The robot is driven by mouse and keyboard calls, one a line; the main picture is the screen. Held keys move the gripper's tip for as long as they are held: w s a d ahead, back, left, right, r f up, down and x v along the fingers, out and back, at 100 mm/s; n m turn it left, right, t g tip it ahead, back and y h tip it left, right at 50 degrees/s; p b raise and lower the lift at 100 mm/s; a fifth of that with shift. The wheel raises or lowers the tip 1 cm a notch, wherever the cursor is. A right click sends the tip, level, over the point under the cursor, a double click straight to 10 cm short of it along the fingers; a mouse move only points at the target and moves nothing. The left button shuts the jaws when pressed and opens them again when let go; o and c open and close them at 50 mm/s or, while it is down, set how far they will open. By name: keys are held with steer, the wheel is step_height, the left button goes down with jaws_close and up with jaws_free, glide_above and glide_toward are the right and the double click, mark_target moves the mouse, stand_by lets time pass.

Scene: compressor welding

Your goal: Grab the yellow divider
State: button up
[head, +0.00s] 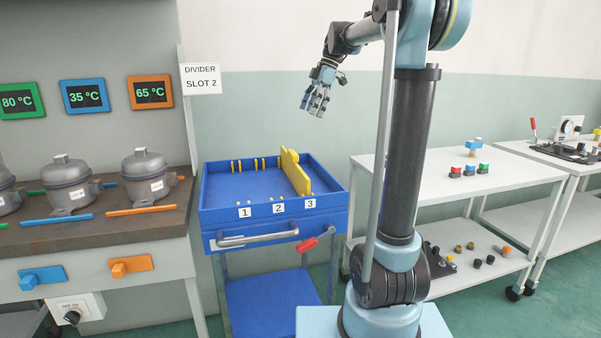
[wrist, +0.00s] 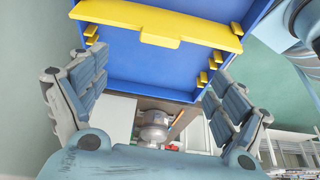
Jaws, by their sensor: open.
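The yellow divider (head: 293,172) stands upright across the blue tray cart (head: 327,171), in the slot by the number 3 label. In the wrist view the yellow divider (wrist: 160,22) spans the top of the picture, across the blue tray (wrist: 150,68), beyond the fingertips. My gripper (head: 316,112) is open and empty, raised above and a little right of the tray. Its two fingers show at the left and right of the wrist view, with a wide gap between them (wrist: 155,85). Nothing touches the divider.
A sign (head: 201,79) reads "DIVIDER SLOT 2". Labels 1, 2 and 3 mark the tray's front. A workbench (head: 100,214) with compressors (head: 146,177) stands at left. White tables (head: 500,176) with small coloured parts stand at right. The air above the tray is clear.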

glide_toward(294, 152)
steer(key=x, duration=0.5)
steer(key=shift+w+f, duration=0.1)
steer(key=shift+w, duration=0.25)
steer(key=shift+s+x, duration=0.15)
steer(key=shift+x, duration=1.2)
steer(key=shift+s+x, duration=0.15)
steer(key=shift+x, duration=1.2)
steer(key=shift+a, duration=0.1)
steer(key=shift+c, duration=0.6)
steer(key=shift+s, duration=0.1)
steer(key=c, duration=1.4)
steer(key=shift+c, duration=0.2)
